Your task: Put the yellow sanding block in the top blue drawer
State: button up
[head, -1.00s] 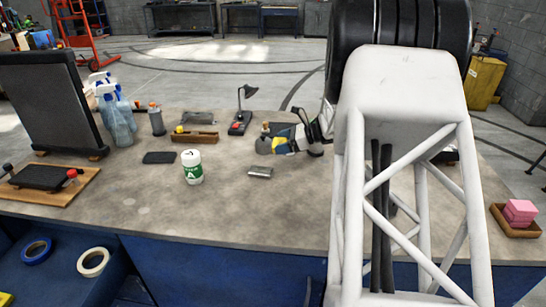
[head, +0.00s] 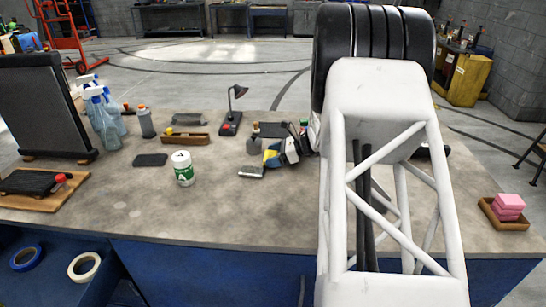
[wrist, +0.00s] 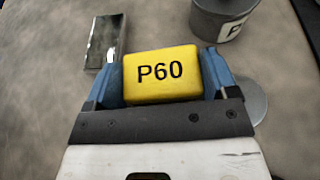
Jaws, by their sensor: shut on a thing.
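The yellow sanding block (wrist: 161,75), marked P60, sits between the blue fingers of my gripper (wrist: 165,80) in the wrist view. The gripper is shut on it. In the head view, the block (head: 270,155) shows as a small yellow patch beside my gripper (head: 275,153), over the back middle of the bench. The blue front (head: 210,272) of the bench shows at the bottom. At lower left is an open blue space (head: 55,285) holding tape rolls; I cannot tell whether it is the top drawer.
A silver block (head: 251,172) and a white-green can (head: 183,168) stand near my gripper. A lamp (head: 232,110), wooden tray (head: 185,138) and spray bottles (head: 103,120) are farther left. Pink blocks (head: 508,206) lie at right. The bench's front middle is clear.

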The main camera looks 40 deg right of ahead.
aim_at(274, 155)
jog(key=shift+f, duration=0.2)
jog(key=o, duration=0.8)
jog(key=shift+r, duration=0.15)
jog(key=v, duration=0.5)
jog(key=shift+s+d, duration=0.1)
jog(key=shift+d, duration=0.05)
jog(key=shift+r, duration=3.45)
